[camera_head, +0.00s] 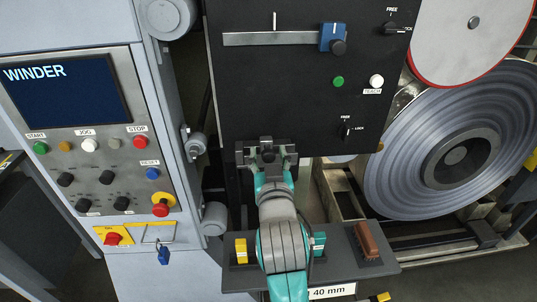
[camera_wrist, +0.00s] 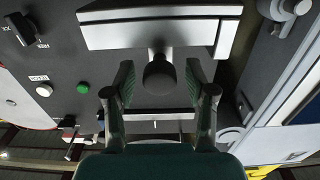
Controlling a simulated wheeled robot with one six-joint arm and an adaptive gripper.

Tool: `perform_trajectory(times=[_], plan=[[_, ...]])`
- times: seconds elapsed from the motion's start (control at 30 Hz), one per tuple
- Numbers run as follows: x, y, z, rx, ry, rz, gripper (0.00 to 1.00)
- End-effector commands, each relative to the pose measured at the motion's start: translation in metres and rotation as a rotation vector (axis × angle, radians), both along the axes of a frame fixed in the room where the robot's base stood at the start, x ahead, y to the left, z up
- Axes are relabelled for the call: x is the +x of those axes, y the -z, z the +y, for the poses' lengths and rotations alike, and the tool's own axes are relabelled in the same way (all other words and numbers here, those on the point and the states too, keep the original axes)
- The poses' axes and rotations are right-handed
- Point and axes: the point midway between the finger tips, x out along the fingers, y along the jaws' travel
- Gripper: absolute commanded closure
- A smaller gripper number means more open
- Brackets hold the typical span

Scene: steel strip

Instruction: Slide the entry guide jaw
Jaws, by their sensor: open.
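My gripper (camera_head: 267,157) is raised at the lower left edge of the black panel (camera_head: 290,85). In the wrist view its fingers (camera_wrist: 160,82) are open, one on each side of a dark round knob (camera_wrist: 160,74). The knob is on a stem from a pale grey jaw block (camera_wrist: 160,33); contact with the fingers cannot be told. In the head view my gripper mostly hides this block. A blue slider block (camera_head: 331,38) with a dark knob sits at the right end of a grey rail (camera_head: 270,39) higher on the panel. No label names either slider as the guide jaw.
A FREE/LOCK selector (camera_head: 346,131), green button (camera_head: 338,82) and white button (camera_head: 376,82) are on the panel. The winder console (camera_head: 100,150) stands left, a large steel coil (camera_head: 450,140) right. A dark shelf (camera_head: 345,270) with small blocks lies below my arm.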

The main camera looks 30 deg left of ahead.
Motion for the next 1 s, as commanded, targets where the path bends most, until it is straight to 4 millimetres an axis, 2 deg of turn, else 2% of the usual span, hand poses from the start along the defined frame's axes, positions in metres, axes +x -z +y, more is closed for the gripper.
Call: perform_trajectory(times=[0.33,0.5,0.57,0.77,1.0], plan=[[0.003,0.0,0.002,0.001,0.0,-0.001,0.45],[0.003,0.0,0.002,0.001,0.0,-0.001,0.87],[0.003,0.0,0.002,0.001,0.0,-0.001,1.0],[0.004,0.0,0.001,0.001,0.001,-0.001,1.0],[0.017,0.0,-0.019,0.0,0.003,0.0,1.0]])
